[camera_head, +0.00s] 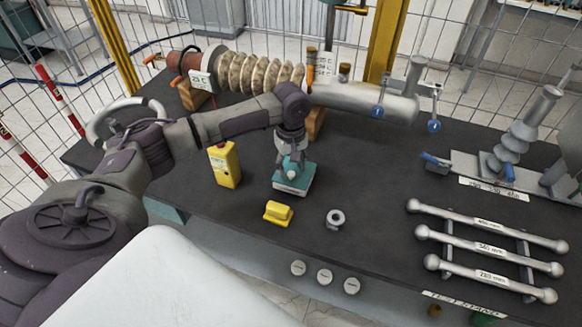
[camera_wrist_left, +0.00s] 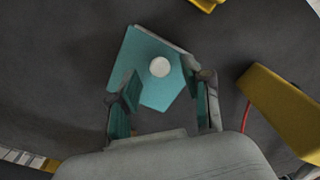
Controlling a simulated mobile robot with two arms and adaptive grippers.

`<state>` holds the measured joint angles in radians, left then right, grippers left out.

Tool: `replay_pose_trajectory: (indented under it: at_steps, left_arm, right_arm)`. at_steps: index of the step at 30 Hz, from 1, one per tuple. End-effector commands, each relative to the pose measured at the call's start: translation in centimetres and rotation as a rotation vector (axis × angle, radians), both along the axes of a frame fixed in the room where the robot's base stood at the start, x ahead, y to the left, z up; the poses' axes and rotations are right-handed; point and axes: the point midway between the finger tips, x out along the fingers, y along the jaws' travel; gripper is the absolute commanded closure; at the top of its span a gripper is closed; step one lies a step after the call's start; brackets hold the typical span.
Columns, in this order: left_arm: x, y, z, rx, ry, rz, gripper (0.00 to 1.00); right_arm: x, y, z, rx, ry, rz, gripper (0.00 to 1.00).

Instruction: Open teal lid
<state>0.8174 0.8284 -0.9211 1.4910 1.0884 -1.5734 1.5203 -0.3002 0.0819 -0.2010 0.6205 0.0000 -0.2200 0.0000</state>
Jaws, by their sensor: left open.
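A teal lid (camera_head: 285,184) sits on a small box on the dark table, below my left gripper in the head view. In the left wrist view the teal lid (camera_wrist_left: 150,60) shows a round pale knob (camera_wrist_left: 160,67) on its top. My left gripper (camera_head: 291,163) is directly above the lid, pointing down. In the left wrist view its open fingers (camera_wrist_left: 165,93) stand apart at the lid's near side, and the knob lies just beyond the fingertips. Nothing is seen held between the fingers. My right gripper is not in view.
A yellow box (camera_head: 225,164) stands upright left of the lid. A yellow block (camera_head: 278,213) and a metal nut (camera_head: 336,219) lie in front. A large bushing (camera_head: 262,73) lies behind on supports. Several metal rods (camera_head: 487,224) lie at right.

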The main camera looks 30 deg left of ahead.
Motion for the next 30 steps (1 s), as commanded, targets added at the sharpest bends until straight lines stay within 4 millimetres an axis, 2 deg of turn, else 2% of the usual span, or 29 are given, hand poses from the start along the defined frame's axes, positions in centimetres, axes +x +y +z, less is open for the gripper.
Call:
replay_pose_trajectory:
  at_steps: [6,14,23,30]
  left_arm:
    - [0.0,0.0,-1.6,0.001,0.0,-0.001,0.51]
    - [0.0,0.0,-1.7,0.001,-0.001,-0.001,0.51]
    - [0.0,0.0,-1.7,0.001,-0.001,-0.001,0.99]
    - [0.0,0.0,-1.6,0.001,-0.001,-0.001,1.0]
  right_arm:
    - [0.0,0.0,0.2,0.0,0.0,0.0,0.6]
    - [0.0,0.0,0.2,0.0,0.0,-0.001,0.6]
    - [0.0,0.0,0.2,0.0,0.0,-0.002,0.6]
    - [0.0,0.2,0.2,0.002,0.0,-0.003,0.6]
